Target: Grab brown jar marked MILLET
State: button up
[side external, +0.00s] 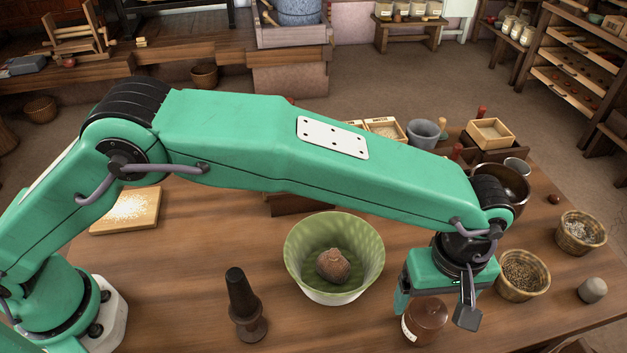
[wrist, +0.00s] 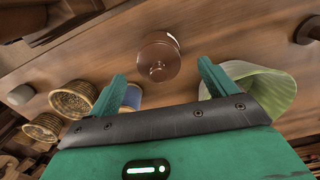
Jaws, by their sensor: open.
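A brown jar (side external: 427,317) with a dark round lid and a pale label on its left side stands on the table. The label's writing cannot be read. My gripper (side external: 437,306) is over and just behind the jar, its fingers pointing down and apart. In the wrist view, the jar (wrist: 158,57) shows glossy, beyond and between the spread fingertips of my gripper (wrist: 161,73). The fingers do not grip it, and nothing is held. I cannot tell the exact height gap.
A green bowl (side external: 303,249) holding a brown lump stands left of the jar. A dark pestle-like piece (side external: 243,297) stands farther left. Baskets (side external: 522,275) and a grey stone (side external: 592,290) lie to the right. Table around the jar's front is clear.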

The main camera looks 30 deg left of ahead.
aim_at(427, 311)
jog(key=shift+w+f, duration=0.15)
jog(key=shift+f, duration=2.45)
jog(key=shift+r, duration=0.1)
jog(key=c, duration=1.3)
jog(key=shift+r, duration=0.15)
jog(key=shift+r, duration=4.85)
